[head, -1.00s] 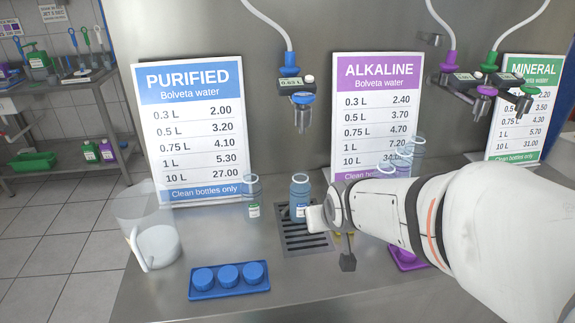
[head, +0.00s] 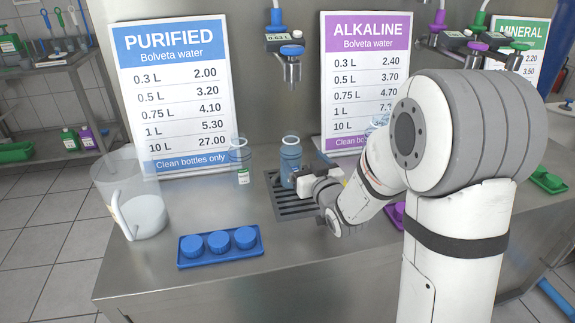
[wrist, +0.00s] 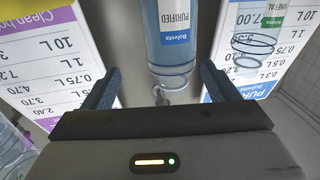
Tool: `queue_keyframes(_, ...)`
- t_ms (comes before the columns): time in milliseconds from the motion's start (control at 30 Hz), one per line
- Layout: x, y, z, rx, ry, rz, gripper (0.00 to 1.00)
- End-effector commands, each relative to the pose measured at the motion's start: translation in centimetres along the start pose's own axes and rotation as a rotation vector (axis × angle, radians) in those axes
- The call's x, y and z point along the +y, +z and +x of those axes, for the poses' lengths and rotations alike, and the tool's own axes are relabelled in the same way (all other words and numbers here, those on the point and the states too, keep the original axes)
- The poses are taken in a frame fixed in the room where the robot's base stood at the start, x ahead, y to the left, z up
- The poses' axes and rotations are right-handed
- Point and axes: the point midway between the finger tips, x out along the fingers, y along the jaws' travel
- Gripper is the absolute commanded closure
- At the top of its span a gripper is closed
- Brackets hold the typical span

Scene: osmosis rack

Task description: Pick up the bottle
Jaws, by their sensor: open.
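A clear blue-tinted bottle (head: 290,155) with a blue and white label stands upright on the drain grate below the purified water tap. In the wrist view this bottle (wrist: 172,45) appears upside down, with "PURIFIED" on its label. My gripper (head: 298,180) is low at the bottle's right side in the head view, partly covering its lower part. In the wrist view my gripper (wrist: 160,72) is open, its two dark fingers on either side of the bottle. Gaps show between bottle and fingers.
Another clear bottle (head: 240,165) with a green label stands close left of the grate (head: 290,205). A blue tray (head: 222,258) of blue caps and a clear jug (head: 135,195) are at the left. The tap (head: 291,60) hangs above the bottle.

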Motion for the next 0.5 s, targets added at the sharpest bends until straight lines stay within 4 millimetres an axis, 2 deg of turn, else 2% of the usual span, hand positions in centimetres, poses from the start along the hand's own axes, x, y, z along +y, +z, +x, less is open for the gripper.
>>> queue_keyframes(300,-1.9,0.3,4.5,-0.001,-0.018,0.000,0.19)
queue_keyframes(500,-2.0,0.3,6.1,-0.002,-0.019,0.000,0.19)
